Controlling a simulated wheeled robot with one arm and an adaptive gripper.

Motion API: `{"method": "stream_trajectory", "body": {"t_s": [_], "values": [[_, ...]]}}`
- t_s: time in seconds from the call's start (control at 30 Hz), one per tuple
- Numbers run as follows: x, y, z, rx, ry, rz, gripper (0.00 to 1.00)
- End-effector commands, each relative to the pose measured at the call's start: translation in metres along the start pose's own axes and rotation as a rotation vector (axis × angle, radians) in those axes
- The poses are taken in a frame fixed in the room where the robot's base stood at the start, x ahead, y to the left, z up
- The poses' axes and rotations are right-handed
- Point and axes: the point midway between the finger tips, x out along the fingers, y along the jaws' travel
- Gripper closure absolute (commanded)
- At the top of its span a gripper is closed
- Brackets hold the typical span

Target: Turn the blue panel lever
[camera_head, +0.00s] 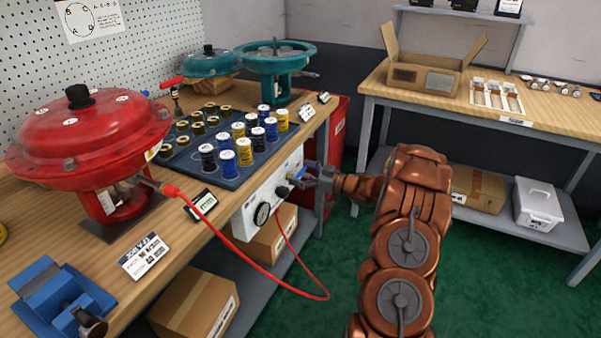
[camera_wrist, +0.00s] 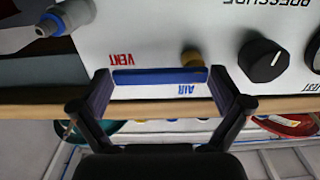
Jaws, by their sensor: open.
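The blue panel lever (camera_wrist: 150,76) is a flat bar on the white panel (camera_wrist: 170,30), lying level in the wrist view between the VENT and AIR labels. A brass-coloured fitting (camera_wrist: 192,58) shows beside its right part. My gripper (camera_wrist: 160,82) is open, with one dark finger at each end of the lever; I cannot tell whether they touch it. In the head view my gripper (camera_head: 316,178) is at the right end of the white panel (camera_head: 247,218) under the bench edge, and the lever is mostly hidden there.
A black knob (camera_wrist: 263,60) sits right of the lever in the wrist view, and a grey fitting with a blue ring (camera_wrist: 65,18) at upper left.

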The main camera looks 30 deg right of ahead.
Motion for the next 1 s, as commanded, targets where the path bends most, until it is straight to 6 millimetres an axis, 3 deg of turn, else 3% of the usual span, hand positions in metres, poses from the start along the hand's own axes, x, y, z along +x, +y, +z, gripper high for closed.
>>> {"method": "stream_trajectory", "body": {"t_s": [0.13, 0.8, 1.0], "values": [[-0.0002, 0.0000, 0.0001, 0.000, 0.000, 0.000, 0.05], [-0.0005, 0.0005, 0.0001, 0.000, 0.000, 0.002, 0.75], [0.0036, -0.0027, 0.0005, -0.010, -0.001, -0.006, 0.75]]}}
